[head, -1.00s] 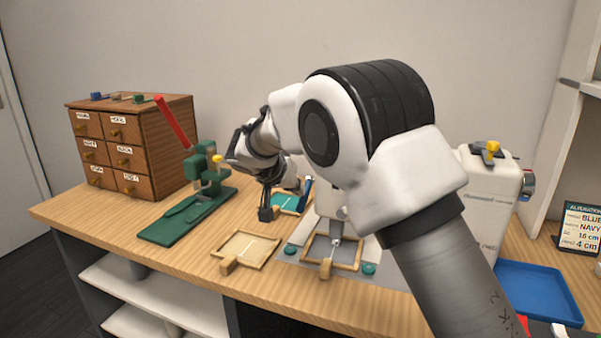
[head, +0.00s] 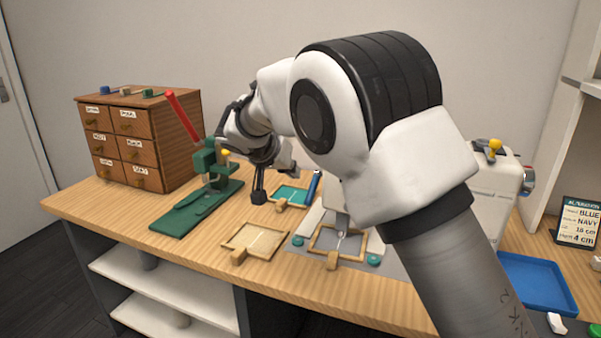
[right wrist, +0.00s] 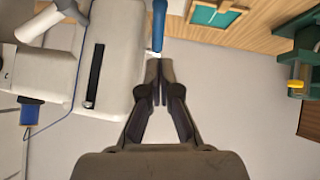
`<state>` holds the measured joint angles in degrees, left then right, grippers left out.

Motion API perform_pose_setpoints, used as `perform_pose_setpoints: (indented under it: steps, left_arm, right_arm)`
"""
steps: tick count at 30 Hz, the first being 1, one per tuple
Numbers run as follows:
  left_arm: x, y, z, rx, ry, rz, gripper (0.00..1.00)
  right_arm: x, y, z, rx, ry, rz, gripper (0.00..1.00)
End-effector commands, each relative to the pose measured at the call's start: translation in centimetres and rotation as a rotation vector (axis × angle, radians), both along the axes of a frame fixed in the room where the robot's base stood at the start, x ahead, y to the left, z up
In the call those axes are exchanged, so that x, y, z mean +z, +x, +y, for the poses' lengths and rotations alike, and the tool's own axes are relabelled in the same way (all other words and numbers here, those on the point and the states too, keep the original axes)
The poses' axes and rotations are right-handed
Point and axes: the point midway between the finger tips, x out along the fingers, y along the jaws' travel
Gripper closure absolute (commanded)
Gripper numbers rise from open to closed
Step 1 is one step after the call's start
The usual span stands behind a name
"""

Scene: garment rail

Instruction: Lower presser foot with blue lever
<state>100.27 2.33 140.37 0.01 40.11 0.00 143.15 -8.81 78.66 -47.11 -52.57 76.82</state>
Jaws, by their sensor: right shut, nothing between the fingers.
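The blue lever (head: 314,184) stands tilted beside the white sewing machine (head: 497,205), which my right arm largely covers. In the right wrist view the lever (right wrist: 158,25) is just beyond my fingertips, with the machine's pale body (right wrist: 105,65) to its left. My right gripper (head: 259,196) is shut and empty, to the left of the lever in the head view and apart from it in the picture. The metal presser foot area (head: 342,233) shows over a wooden frame (head: 332,262); whether the foot is up or down is too small to tell. My left gripper is not in view.
A frame with teal cloth (head: 291,194) and one with beige cloth (head: 254,239) lie near the machine. A green press (head: 205,196) with a red lever (head: 182,115) stands left, by a drawer cabinet (head: 135,140). A blue tray (head: 538,281) is at the right.

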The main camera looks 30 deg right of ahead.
Motion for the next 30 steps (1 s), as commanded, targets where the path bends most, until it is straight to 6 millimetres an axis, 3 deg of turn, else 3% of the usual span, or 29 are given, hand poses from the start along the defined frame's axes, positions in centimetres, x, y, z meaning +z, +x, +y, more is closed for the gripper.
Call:
perform_pose_setpoints:
  steps: [6, 10, 30]
  left_arm:
    - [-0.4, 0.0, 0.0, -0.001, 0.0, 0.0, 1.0]
    - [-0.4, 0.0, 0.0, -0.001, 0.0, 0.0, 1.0]
    - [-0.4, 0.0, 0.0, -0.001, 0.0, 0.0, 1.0]
  right_arm:
    - [0.6, -2.7, 4.1, 0.0, -0.002, 0.0, 1.0]
    - [0.8, -3.6, 5.4, -0.001, 0.0, 0.001, 1.0]
    - [0.9, -3.8, 5.9, -0.001, 0.002, 0.001, 1.0]
